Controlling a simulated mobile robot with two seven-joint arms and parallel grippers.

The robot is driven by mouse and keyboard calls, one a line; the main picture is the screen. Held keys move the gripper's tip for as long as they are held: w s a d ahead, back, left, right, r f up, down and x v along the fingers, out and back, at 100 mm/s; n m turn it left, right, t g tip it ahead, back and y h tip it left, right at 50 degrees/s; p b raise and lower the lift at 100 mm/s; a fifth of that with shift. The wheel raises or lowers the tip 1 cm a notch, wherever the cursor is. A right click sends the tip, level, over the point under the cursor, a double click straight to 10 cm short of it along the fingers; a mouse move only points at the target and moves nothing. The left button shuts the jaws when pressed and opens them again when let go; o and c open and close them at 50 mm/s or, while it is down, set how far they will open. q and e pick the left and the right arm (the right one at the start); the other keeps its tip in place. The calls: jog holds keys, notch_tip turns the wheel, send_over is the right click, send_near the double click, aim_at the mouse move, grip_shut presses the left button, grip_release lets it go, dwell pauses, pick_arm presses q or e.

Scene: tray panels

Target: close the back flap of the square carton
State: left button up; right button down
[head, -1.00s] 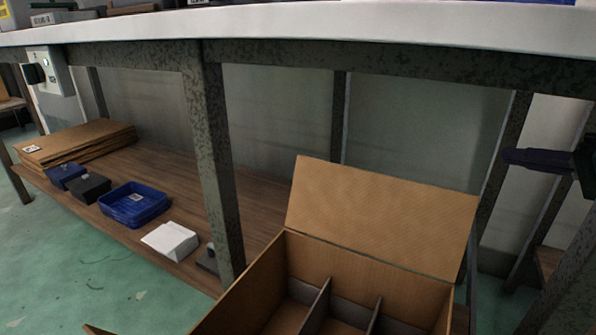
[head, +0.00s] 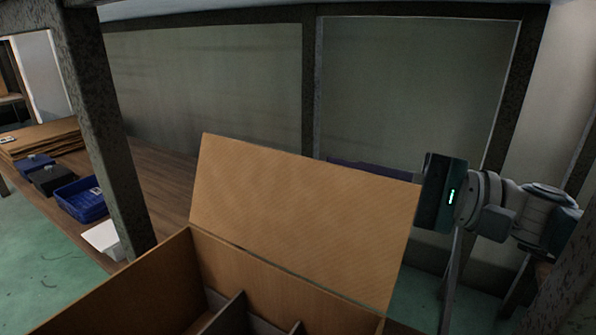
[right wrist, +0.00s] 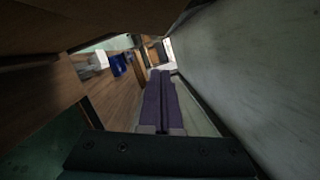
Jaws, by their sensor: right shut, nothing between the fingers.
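The square carton (head: 150,285) stands open at the bottom of the head view, with dividers (head: 230,315) inside. Its back flap (head: 300,215) stands up from the back wall, leaning a little backward. My right gripper (head: 334,161) reaches in from the right behind the flap. Its purple fingers show just above the flap's top edge and are otherwise hidden by it. In the right wrist view the fingers (right wrist: 158,74) are shut together and hold nothing. Whether they touch the flap I cannot tell. My left gripper is out of view.
Blue bins (head: 80,200) and stacked flat cardboard (head: 42,138) lie on the low wooden shelf (head: 160,185). A grey panel (head: 410,85) stands behind the flap; the right wrist view shows a pale surface (right wrist: 250,60) close beside the fingers.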

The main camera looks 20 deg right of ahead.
aim_at(311, 164)
jog(key=a, duration=0.1)
jog(key=a+r, duration=0.1)
jog(key=a, duration=0.2)
jog(key=shift+w+a+r+p, duration=0.1)
jog(key=shift+a+r+p, duration=0.2)
jog(key=shift+p, duration=0.05)
jog(key=shift+a+r, duration=0.1)
jog(key=shift+a, duration=0.1)
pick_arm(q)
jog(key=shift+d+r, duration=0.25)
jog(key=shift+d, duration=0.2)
